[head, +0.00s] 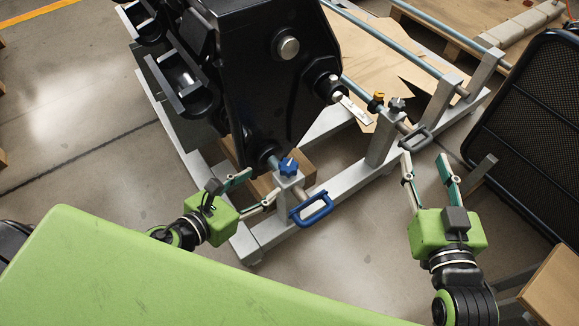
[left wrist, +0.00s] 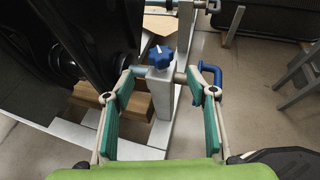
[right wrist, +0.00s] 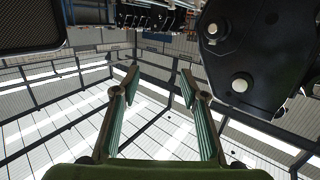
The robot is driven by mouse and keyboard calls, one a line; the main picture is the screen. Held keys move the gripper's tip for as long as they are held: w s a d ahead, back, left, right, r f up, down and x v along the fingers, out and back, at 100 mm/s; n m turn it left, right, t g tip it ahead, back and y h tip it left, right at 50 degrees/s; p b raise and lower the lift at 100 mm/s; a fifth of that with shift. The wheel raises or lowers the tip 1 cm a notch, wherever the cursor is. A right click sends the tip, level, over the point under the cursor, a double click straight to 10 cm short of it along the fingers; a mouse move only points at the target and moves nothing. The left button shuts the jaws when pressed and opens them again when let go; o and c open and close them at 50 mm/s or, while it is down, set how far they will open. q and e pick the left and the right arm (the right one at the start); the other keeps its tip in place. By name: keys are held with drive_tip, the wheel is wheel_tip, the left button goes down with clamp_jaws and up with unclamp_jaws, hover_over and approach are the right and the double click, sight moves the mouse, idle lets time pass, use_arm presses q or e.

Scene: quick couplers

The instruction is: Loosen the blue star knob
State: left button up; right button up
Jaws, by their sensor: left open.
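The blue star knob (head: 288,166) sits on top of a grey upright post on the metal frame. In the left wrist view the knob (left wrist: 161,57) shows just beyond and between the fingertips. My left gripper (head: 260,186) is open, with its fingers spread toward the post and nothing held; I cannot tell whether a finger touches the post. A blue handle (head: 312,208) is on the rod end at the same post. My right gripper (head: 424,160) is open and empty, away to the right of the knob. The right wrist view shows its spread fingers (right wrist: 159,73).
A large black machine body (head: 270,80) stands close to the post on the left. A black mesh panel (head: 530,120) stands at right.

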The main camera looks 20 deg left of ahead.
sight(287, 166)
use_arm(q)
drive_tip(key=b+x, duration=0.1)
drive_tip(key=x, duration=0.6)
drive_tip(key=shift+w, duration=0.2)
drive_tip(key=b+x, duration=0.1)
drive_tip(key=x, duration=0.3)
drive_tip(key=shift+w+d+f, duration=0.15)
drive_tip(key=shift+f, duration=0.05)
drive_tip(key=shift+w+d+f, duration=0.15)
drive_tip(key=shift+w, duration=0.2)
use_arm(e)
wheel_tip(287, 166, up, 13)
drive_tip(key=s+a+t+y, duration=0.1)
drive_tip(key=s+t+y, duration=0.1)
drive_tip(key=t, duration=0.4)
drive_tip(key=shift+f+t, duration=0.15)
drive_tip(key=shift+t, duration=0.25)
use_arm(q)
drive_tip(key=c, duration=1.1)
